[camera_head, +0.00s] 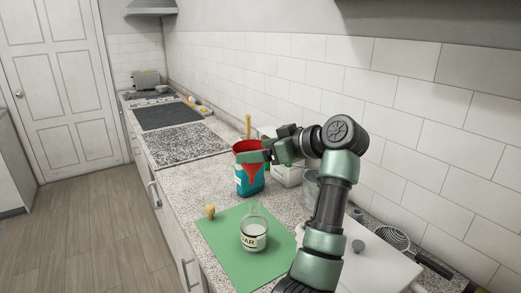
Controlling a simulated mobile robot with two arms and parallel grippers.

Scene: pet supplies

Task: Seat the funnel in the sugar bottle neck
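The sugar bottle (254,237) is clear glass with a label ending in "AR" and white contents. It stands upright on a green mat (222,236), and its neck looks open. The red funnel (251,172) is upright, spout down, up and behind the bottle in the picture, apart from its neck. My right gripper (254,157) reaches in from the right and is shut on the funnel near its rim. The far finger is partly hidden. My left gripper is not in view.
A cork-like stopper (210,212) sits on the mat's left edge. A strainer (392,237) and white board (375,267) lie at right. The counter left of the teal container is clear.

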